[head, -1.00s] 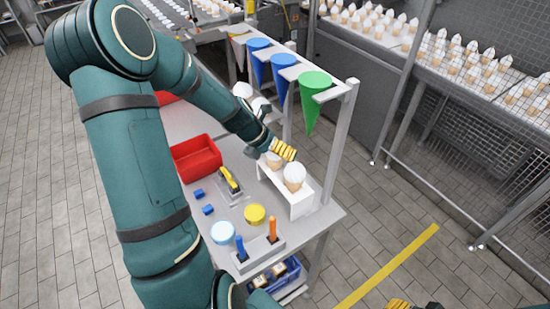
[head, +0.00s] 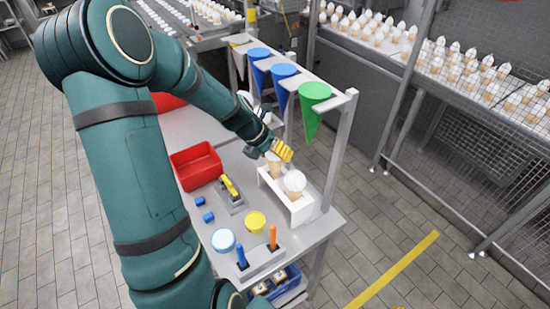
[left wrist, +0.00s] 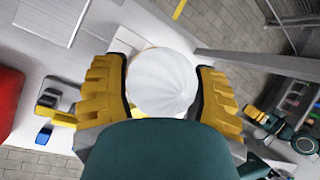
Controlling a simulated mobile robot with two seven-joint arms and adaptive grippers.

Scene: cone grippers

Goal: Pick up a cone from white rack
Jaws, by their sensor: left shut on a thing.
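The white rack (head: 299,212) stands at the right edge of the grey work table. One cone with a white top (head: 294,183) sits in its near slot. My left gripper (head: 282,150) is above the far end of the rack, shut on a second cone (head: 275,170). That cone's tan body shows below the fingers; I cannot tell whether its tip is clear of the rack. In the left wrist view its white top (left wrist: 163,82) sits between the two yellow fingers. Of my right gripper, the left wrist view shows small yellow fingers (left wrist: 263,119) at the right; their opening is unclear.
A frame with hanging blue and green funnels (head: 313,105) rises along the table's right side, close to my left gripper. A red bin (head: 196,165), a yellow-handled tool (head: 230,187), round lids and a holder with blue and orange handles (head: 272,236) occupy the table.

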